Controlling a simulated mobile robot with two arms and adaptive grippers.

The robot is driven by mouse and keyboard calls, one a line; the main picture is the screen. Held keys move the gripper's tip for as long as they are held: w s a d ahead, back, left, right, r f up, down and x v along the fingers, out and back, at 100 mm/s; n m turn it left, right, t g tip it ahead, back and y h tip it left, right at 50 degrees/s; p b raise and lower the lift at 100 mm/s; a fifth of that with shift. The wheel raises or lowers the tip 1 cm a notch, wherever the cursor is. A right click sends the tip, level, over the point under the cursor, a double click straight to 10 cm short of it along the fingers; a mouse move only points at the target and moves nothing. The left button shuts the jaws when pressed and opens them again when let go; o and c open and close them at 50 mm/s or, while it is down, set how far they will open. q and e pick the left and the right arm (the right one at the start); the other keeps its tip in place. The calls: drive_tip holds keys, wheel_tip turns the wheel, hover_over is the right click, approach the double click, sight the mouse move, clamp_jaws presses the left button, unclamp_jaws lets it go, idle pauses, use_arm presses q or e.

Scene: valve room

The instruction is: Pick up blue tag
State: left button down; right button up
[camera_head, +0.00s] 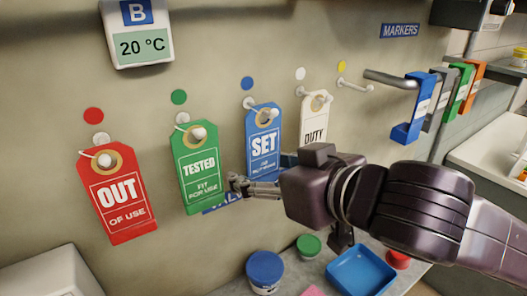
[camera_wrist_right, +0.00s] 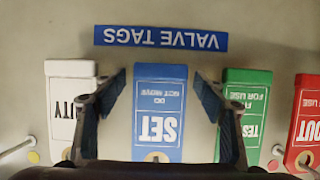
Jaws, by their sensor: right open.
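The blue tag (camera_head: 263,140), marked SET, hangs by its eyelet from a wall peg under a blue dot in the head view. My right gripper (camera_head: 260,174) is at its lower part and hides some of it. In the right wrist view the blue tag (camera_wrist_right: 160,110) appears upside down, between the two spread fingers of my right gripper (camera_wrist_right: 162,84). The fingers stand apart from the tag's edges, with a gap on each side. Whether they reach past its face is unclear. My left gripper is not in view.
The green TESTED tag (camera_head: 199,165) hangs close left of the blue one, the white DUTY tag (camera_head: 314,117) close right. The red OUT tag (camera_head: 117,195) is farther left. An empty peg (camera_head: 355,86) is under the yellow dot. Below are a blue-lidded jar (camera_head: 265,268) and blue tray (camera_head: 375,283).

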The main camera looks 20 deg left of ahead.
drive_tip(key=c, duration=1)
drive_tip(key=shift+r, duration=0.15)
